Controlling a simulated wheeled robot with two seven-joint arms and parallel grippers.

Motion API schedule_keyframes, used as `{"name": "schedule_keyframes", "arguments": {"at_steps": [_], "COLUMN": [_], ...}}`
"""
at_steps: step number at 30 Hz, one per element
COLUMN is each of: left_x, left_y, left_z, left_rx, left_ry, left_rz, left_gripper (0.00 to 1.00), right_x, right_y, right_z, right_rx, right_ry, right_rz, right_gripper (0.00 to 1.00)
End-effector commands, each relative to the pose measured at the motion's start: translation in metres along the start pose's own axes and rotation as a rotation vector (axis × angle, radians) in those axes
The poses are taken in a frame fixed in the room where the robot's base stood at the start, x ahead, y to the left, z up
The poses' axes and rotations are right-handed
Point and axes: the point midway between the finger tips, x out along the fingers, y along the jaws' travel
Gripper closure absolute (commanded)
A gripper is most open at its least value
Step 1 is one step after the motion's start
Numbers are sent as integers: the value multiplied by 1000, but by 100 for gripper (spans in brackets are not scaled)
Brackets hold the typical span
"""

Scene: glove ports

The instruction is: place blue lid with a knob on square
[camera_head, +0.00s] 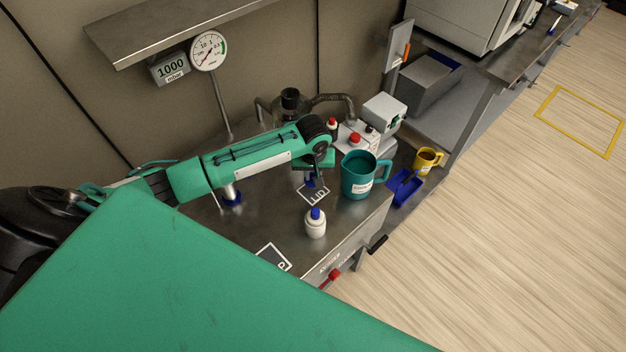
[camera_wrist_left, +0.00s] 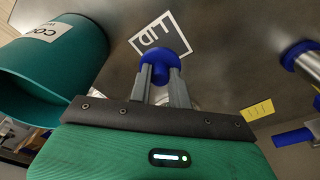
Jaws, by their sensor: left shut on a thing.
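My left gripper (camera_head: 311,179) is shut on the blue lid (camera_wrist_left: 158,62), with the grey fingers (camera_wrist_left: 162,82) closed around its knob. The lid also shows as a small blue patch under the gripper in the head view (camera_head: 310,185). A white-outlined square marked LID (camera_wrist_left: 160,33) lies on the steel bench; in the head view (camera_head: 315,195) it is just in front of the lid. In the wrist view the lid covers the square's near edge. I cannot tell whether the lid touches the bench. My right gripper is not in view.
A teal jug (camera_head: 359,177) stands close right of the square. A white bottle with blue cap (camera_head: 315,223) stands in front. A metal cylinder with blue base (camera_head: 231,194) is to the left. A blue tray (camera_head: 405,187) and yellow mug (camera_head: 427,160) are farther right.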

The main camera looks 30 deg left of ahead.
Motion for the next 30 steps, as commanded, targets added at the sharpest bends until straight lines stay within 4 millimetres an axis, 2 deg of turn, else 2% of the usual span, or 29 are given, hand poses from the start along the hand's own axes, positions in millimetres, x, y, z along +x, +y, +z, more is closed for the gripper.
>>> {"name": "schedule_keyframes", "arguments": {"at_steps": [7,20,21,23,30], "left_x": [34,41,41,41,40], "left_y": [-1,0,0,0,-1], "left_z": [5,6,6,6,6], "left_rx": [0,1,1,1,1], "left_ry": [-2,-2,-1,-1,-1], "left_rz": [-3,-2,-1,-1,-1], "left_gripper": [100,100,73,61,59], "right_x": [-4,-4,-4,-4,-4], "right_y": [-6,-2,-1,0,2], "right_z": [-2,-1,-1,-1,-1], "right_rx": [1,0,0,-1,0], "right_ry": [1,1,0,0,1], "right_rz": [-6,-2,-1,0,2], "right_gripper": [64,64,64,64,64]}}
